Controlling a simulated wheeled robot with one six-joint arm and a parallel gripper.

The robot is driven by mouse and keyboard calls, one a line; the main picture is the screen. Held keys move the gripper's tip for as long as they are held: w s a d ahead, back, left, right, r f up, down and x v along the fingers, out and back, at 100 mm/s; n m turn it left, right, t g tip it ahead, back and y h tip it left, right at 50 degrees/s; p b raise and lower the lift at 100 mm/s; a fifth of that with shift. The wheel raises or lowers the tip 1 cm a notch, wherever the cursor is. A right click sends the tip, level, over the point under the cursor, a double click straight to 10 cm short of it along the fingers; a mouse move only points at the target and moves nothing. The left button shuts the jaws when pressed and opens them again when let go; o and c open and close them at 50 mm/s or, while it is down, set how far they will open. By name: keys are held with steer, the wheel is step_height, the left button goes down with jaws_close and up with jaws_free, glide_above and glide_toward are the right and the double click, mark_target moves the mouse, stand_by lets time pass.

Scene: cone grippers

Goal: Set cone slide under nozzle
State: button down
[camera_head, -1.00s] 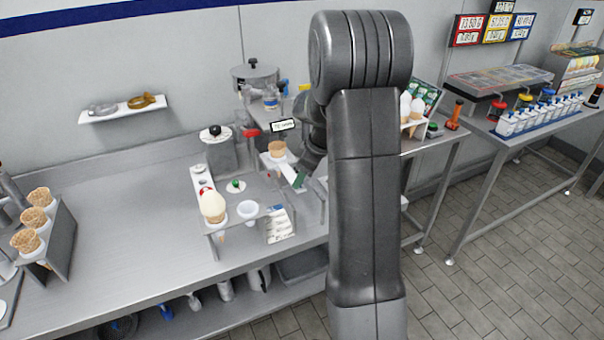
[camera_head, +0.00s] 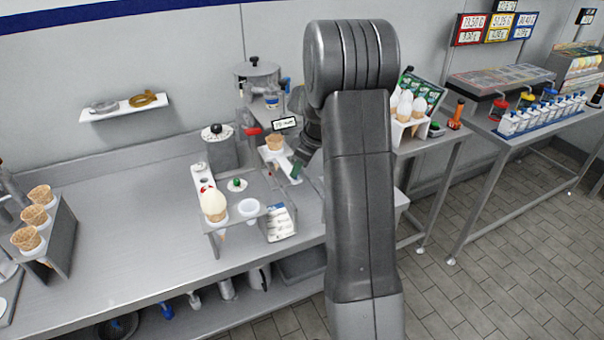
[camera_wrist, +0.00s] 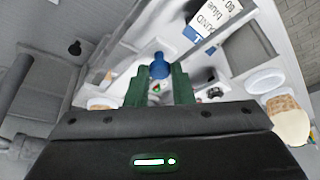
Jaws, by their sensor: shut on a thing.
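The cone slide (camera_head: 281,158) is a pale tray on the counter unit, carrying an empty wafer cone (camera_head: 274,142) upright. The dispenser (camera_head: 257,80) stands behind it, with a blue-ringed nozzle part (camera_head: 271,101) above the cone in the picture. I cannot tell whether the cone is exactly below it. My gripper (camera_head: 297,169) is at the slide's front end, its green fingers close together and shut on it. The wrist view shows the fingers (camera_wrist: 159,90) with a blue knob (camera_wrist: 159,66) just beyond; the held part is mostly hidden between them.
A holder (camera_head: 228,230) with a filled cone (camera_head: 213,206) and an empty ring (camera_head: 248,208) stands in front left. A rack with several cones (camera_head: 34,214) is at far left. A small sign (camera_head: 285,122) hangs near the slide. The counter between rack and holder is clear.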

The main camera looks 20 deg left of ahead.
steer(key=shift+w+a+r, duration=0.15)
steer(key=shift+w, duration=0.05)
steer(key=c, duration=1.3)
jaws_free()
steer(key=shift+a, duration=0.1)
steer(key=b+v, duration=0.2)
steer(key=v, duration=1.1)
steer(key=shift+d+r, duration=0.25)
steer(key=shift+r, duration=0.05)
steer(key=p+x, duration=0.2)
steer(key=x, duration=1.2)
steer(key=shift+s+d, duration=0.25)
steer(key=shift+d, duration=0.05)
